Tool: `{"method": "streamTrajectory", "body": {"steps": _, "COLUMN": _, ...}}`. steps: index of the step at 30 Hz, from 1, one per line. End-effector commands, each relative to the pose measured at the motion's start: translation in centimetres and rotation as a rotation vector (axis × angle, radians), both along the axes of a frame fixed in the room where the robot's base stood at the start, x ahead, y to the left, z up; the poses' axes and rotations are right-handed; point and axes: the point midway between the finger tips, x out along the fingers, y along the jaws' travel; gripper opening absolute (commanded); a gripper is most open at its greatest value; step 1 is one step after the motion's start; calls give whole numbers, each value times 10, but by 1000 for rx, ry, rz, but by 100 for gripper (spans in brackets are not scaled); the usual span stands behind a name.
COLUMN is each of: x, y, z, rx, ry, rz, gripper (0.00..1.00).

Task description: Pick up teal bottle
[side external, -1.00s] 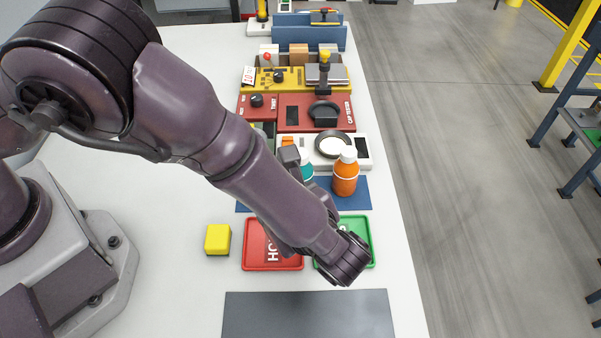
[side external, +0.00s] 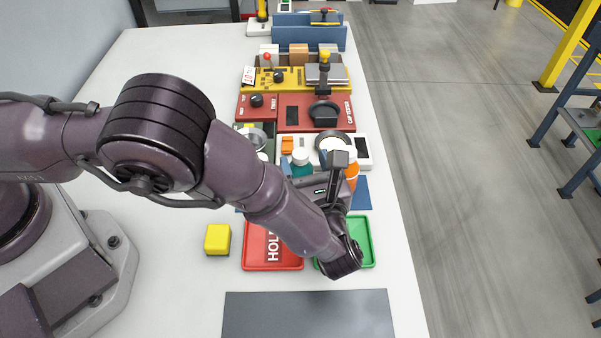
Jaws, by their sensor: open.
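The teal bottle (side external: 301,170) with a white cap stands upright on the table in front of the white station. Its lower part is hidden by my arm. My gripper (side external: 336,163) is open, just right of the teal bottle and in front of the orange bottle (side external: 352,173). A visible gap separates it from the teal bottle's cap. The orange bottle is mostly covered by my gripper. Whether my gripper touches the orange bottle cannot be told from this side.
A red tray (side external: 257,264) and a green tray (side external: 366,240) lie under my forearm. A yellow block (side external: 217,239) is left of them. The red cap tester (side external: 340,112) and yellow panel (side external: 293,82) stand behind. A grey mat (side external: 308,315) in front is clear.

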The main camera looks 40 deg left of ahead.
Motion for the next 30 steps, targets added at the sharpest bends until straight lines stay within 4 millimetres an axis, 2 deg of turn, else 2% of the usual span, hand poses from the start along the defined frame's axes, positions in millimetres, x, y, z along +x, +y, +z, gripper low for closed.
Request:
{"method": "streamTrajectory", "body": {"steps": 5, "x": 7, "y": 13, "z": -1, "rx": 1, "ry": -1, "rz": 4, "gripper": 61}}
{"method": "streamTrajectory", "body": {"steps": 12, "x": 25, "y": 42, "z": -4, "rx": -1, "ry": 0, "rz": 3, "gripper": 61}}
{"method": "streamTrajectory", "body": {"steps": 19, "x": 27, "y": 45, "z": -4, "rx": -1, "ry": 0, "rz": 1, "gripper": 61}}
{"method": "streamTrajectory", "body": {"steps": 20, "x": 27, "y": 45, "z": -4, "rx": -1, "ry": 0, "rz": 1, "gripper": 59}}
{"method": "streamTrajectory", "body": {"steps": 27, "x": 26, "y": 45, "z": -4, "rx": -1, "ry": 0, "rz": 1, "gripper": 3}}
{"method": "streamTrajectory", "body": {"steps": 28, "x": 26, "y": 45, "z": -4, "rx": -1, "ry": 0, "rz": 1, "gripper": 0}}
{"method": "streamTrajectory", "body": {"steps": 30, "x": 27, "y": 44, "z": -3, "rx": -1, "ry": -1, "rz": 1, "gripper": 0}}
